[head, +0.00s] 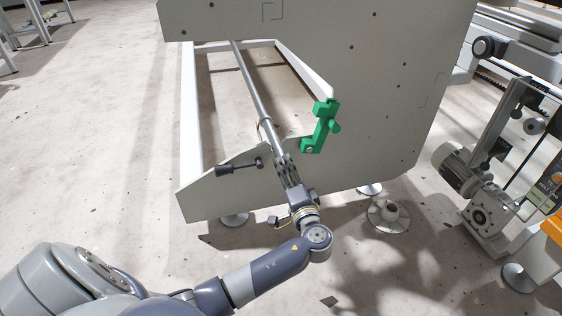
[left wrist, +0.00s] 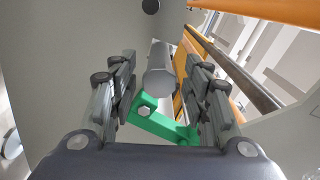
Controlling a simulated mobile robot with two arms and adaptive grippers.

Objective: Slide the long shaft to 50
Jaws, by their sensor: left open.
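The long shaft (head: 254,98) is a grey metal rod that runs through the open frame, from the far upper edge down towards my left gripper (head: 282,158). In the left wrist view its round end (left wrist: 160,82) shows between the two fingers of the gripper (left wrist: 160,70). The fingers stand apart on both sides of it, with a visible gap. I cannot tell how deep the shaft end reaches between them. No scale or number 50 can be read. My right gripper is not in view.
A green bracket (head: 319,128) is fixed to the grey side plate (head: 380,80), close to the right of my left gripper. A black-handled lever (head: 238,166) sticks out to its left. A motor unit (head: 470,185) stands at the right. The floor at left is open.

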